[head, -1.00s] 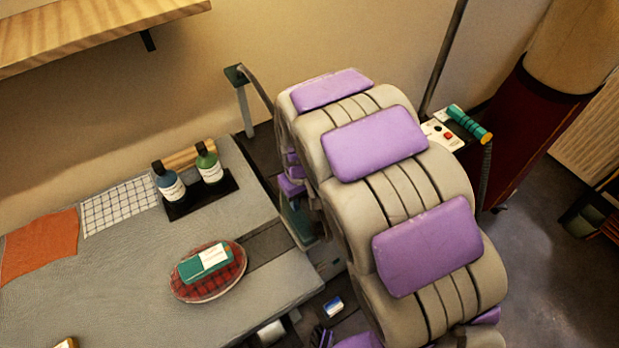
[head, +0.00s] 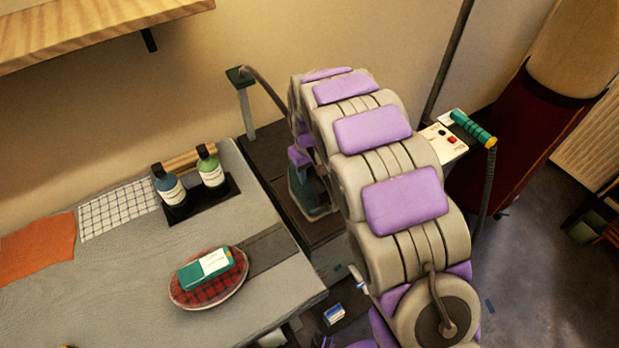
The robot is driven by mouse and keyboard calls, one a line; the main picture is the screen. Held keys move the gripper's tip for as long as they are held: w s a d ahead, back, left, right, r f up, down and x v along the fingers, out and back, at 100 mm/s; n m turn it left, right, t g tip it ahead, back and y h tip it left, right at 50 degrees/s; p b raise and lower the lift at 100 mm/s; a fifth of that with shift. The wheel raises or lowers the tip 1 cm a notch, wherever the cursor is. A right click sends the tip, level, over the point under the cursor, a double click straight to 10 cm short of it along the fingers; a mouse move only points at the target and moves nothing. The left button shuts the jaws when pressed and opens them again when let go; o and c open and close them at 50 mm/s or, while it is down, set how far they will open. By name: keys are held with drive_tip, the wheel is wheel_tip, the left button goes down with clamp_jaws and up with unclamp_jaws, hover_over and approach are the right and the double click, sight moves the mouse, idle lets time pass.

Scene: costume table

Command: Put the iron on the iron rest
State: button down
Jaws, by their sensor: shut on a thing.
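My gripper (head: 301,157) shows only in part, beyond the left side of my arm. It is shut on a teal and dark thing that looks like the iron (head: 309,196), which is partly hidden by my arm. The iron is at or just above a dark brown surface (head: 262,150) beyond the table's right end; I cannot tell whether it touches. A dark grey strip (head: 275,247) lies across the table's right end. I cannot tell for certain whether this strip or the dark surface is the iron rest.
The grey table (head: 110,290) carries a red plaid oval cushion (head: 180,295) with a teal and white box (head: 206,270), two bottles (head: 211,172) in a black holder, a checked cloth (head: 117,208) and an orange cloth (head: 38,248). A hose post (head: 246,108) stands behind.

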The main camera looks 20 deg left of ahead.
drive_tip(key=f, duration=0.1)
drive_tip(key=a+f, duration=0.1)
drive_tip(key=shift+f+b, duration=0.3)
drive_tip(key=shift+f, duration=0.2)
drive_tip(key=shift+d+r, duration=0.1)
drive_tip(key=shift+d, duration=0.65)
drive_tip(key=c, duration=1.1)
unclamp_jaws()
drive_tip(key=o, duration=0.3)
drive_tip(key=shift+a, duration=0.35)
drive_tip(key=shift+o, duration=0.5)
drive_tip(key=shift+a, duration=0.2)
drive_tip(key=shift+d+r, duration=0.25)
drive_tip(key=shift+d, duration=0.05)
wheel_tip(320, 180, up, 11)
drive_tip(key=shift+a+f+p, duration=0.1)
drive_tip(key=shift+a+p, duration=0.05)
drive_tip(key=shift+p, duration=1)
drive_tip(key=shift+r, duration=0.4)
drive_tip(key=shift+d, duration=0.2)
